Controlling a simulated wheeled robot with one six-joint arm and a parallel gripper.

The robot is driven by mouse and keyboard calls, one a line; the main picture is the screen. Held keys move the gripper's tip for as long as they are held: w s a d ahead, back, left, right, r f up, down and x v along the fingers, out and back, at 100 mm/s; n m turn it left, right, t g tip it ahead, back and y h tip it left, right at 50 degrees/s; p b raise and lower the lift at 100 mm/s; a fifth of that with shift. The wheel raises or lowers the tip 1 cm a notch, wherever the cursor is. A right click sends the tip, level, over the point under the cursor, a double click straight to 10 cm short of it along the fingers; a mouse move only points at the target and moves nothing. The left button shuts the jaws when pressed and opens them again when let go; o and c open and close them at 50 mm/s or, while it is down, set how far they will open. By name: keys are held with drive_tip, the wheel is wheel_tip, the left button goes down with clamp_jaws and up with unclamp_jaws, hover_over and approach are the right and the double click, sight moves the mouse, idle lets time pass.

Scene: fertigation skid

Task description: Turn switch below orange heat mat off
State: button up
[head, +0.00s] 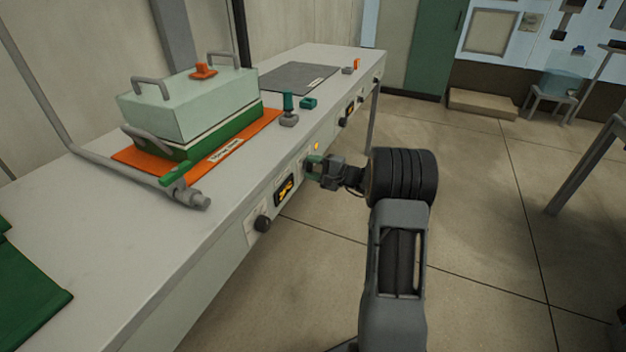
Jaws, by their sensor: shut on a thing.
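The orange heat mat (125,157) lies on the bench under a green box with a pale lid. Below it, the bench's front face carries a control panel with a black knob (263,223), a lit display (286,190) and a small amber light (317,146). My gripper (313,166) is against this panel, to the right of the display and just below the amber light. Its jaws are shut on the switch there. The jaws hide the switch, so its position cannot be seen.
A dark grey mat (300,77) lies farther back.

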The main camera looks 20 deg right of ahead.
drive_tip(key=n+b, duration=0.2)
drive_tip(key=b, duration=0.1)
drive_tip(key=f+n+b, duration=0.1)
drive_tip(key=b, duration=0.2)
drive_tip(key=shift+n+b, duration=0.3)
drive_tip(key=shift+n, duration=0.1)
drive_tip(key=shift+n+b, duration=0.9)
drive_tip(key=shift+b, duration=0.35)
drive_tip(key=n, duration=0.1)
drive_tip(key=n+b, duration=0.1)
drive_tip(key=shift+r+n, duration=0.2)
drive_tip(key=shift+n, duration=0.1)
drive_tip(key=shift+n+b, duration=0.3)
drive_tip(key=shift+n, duration=1.5)
drive_tip(key=shift+d, duration=0.1)
drive_tip(key=o, duration=0.9)
drive_tip(key=p+v, duration=0.3)
drive_tip(key=v, duration=1)
drive_tip(key=shift+s+d+p, duration=0.25)
drive_tip(key=shift+s+p, duration=0.05)
